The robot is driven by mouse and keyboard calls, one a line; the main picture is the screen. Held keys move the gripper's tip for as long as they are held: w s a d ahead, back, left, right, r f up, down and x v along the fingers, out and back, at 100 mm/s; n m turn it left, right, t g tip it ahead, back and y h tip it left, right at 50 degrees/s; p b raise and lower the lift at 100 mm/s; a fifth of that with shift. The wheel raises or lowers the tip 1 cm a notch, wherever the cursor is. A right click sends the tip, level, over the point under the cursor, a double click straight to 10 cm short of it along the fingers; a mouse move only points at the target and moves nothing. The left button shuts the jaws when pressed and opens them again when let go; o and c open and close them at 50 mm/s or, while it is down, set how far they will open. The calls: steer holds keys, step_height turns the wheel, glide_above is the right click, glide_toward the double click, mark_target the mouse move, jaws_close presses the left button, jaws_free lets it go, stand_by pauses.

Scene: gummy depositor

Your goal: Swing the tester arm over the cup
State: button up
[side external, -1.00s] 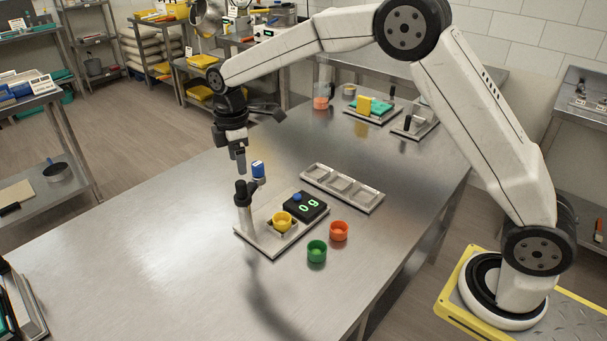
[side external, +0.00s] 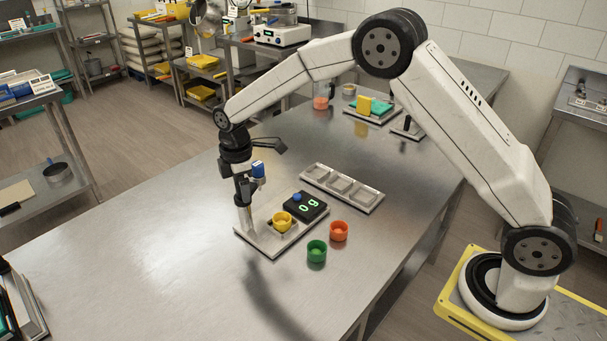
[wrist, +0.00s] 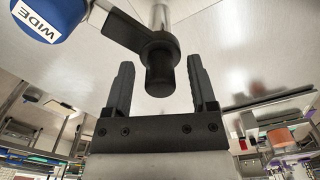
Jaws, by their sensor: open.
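The tester stands on a metal base plate (side external: 262,247) on the steel table. Its upright post (side external: 245,216) is at the plate's left end. The tester arm has a black hub (wrist: 161,62) and a blue head (side external: 259,170), which shows a "WIDE" label in the wrist view (wrist: 50,18). The blue head is off to the side of the yellow cup (side external: 282,220), not above it. My gripper (wrist: 157,80) is open, with its fingers on either side of the black knob on the post.
Orange (side external: 339,231) and green (side external: 317,251) cups stand in front. An empty metal mold tray (side external: 342,187) lies behind.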

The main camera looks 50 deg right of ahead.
jaws_close()
steer(key=shift+m, duration=0.5)
steer(key=m, duration=0.2)
steer(key=shift+m, duration=0.4)
steer(key=m, duration=0.3)
steer(key=shift+m, duration=0.3)
steer(key=m, duration=0.6)
steer(key=shift+r+m, duration=0.1)
steer(key=shift+m, duration=0.2)
